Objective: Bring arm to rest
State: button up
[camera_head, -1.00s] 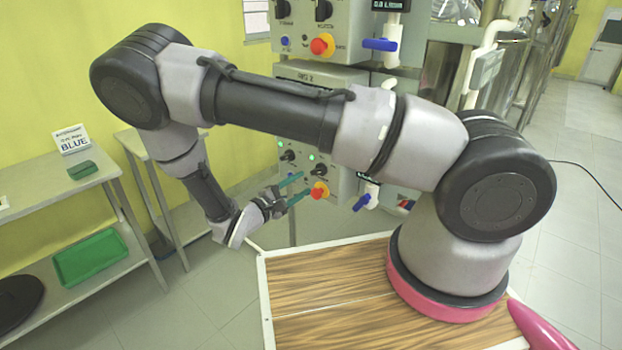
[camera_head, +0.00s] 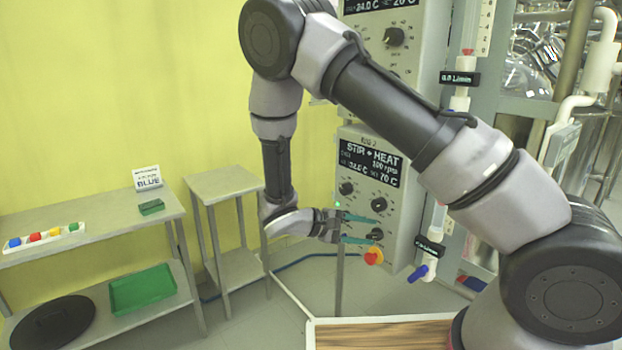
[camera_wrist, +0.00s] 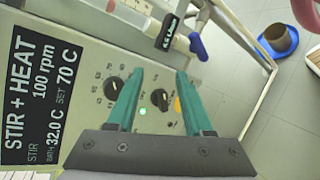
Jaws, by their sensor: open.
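My gripper (camera_head: 345,228) is open and empty in front of the stir and heat control box (camera_head: 402,222), its green fingers pointing at the panel. In the wrist view the two fingers (camera_wrist: 158,82) stand apart, with a black knob (camera_wrist: 160,99) showing between them and another knob (camera_wrist: 112,90) by the left finger. I cannot tell whether the fingers touch the panel. The display (camera_wrist: 40,92) reads 100 rpm, 32.0 C and set 70 C. My arm is bent, with its elbow high and the forearm hanging down.
A red and yellow button (camera_head: 373,257) and a blue-handled valve (camera_head: 418,273) sit near the gripper. Shelves on the left hold a green tray (camera_head: 142,290), a black disc (camera_head: 52,322) and a tray of coloured blocks (camera_head: 42,238). A small side table (camera_head: 222,183) stands bare behind the forearm.

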jog(key=s+d+r+m+t+y, duration=0.1)
jog(key=s+d+r+m+y, duration=0.2)
jog(key=r, duration=0.8)
jog(key=s+d+r+m+t+y, duration=0.1)
jog(key=s+d+r+m+y, duration=0.2)
jog(key=r, duration=0.8)
jog(key=s+d+r+m+t+y, duration=0.1)
jog(key=s+d+r+m+y, duration=0.2)
jog(key=s+r+m+y, duration=0.3)
notch_tip(320, 180, up, 6)
jog(key=s+y, duration=0.1)
jog(key=y, duration=0.2)
jog(key=shift+s+d+t+y, duration=0.3)
jog(key=shift+d+y, duration=0.05)
jog(key=shift+y, duration=0.05)
